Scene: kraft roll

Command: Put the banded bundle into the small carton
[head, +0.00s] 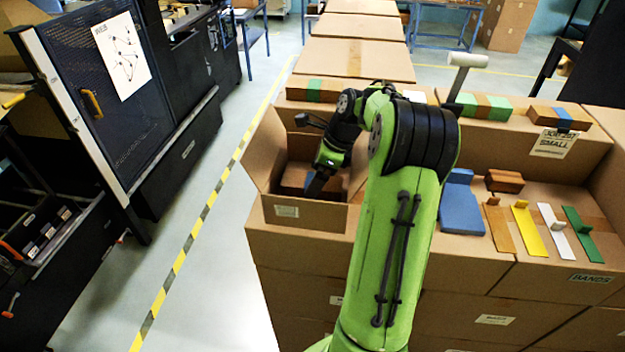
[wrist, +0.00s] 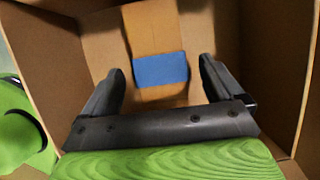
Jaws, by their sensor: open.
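The open carton (head: 263,160) stands at the left end of the cardboard worktop, flaps up. My gripper (head: 313,190) reaches down inside it. In the wrist view my gripper (wrist: 160,88) is open, its two dark fingers apart with nothing held between them. A flat tan piece with a blue band across it, apparently the banded bundle (wrist: 160,69), lies inside the carton, just beyond and between the fingertips. The carton's brown walls (wrist: 45,55) surround the fingers.
Coloured strips, including a yellow one (head: 528,228), a blue slab (head: 460,205) and a brown block (head: 504,181) lie to the right. Another blue-banded brown piece (head: 562,117) lies on the raised back ledge. Clear floor with a striped line (head: 190,245) runs on the left.

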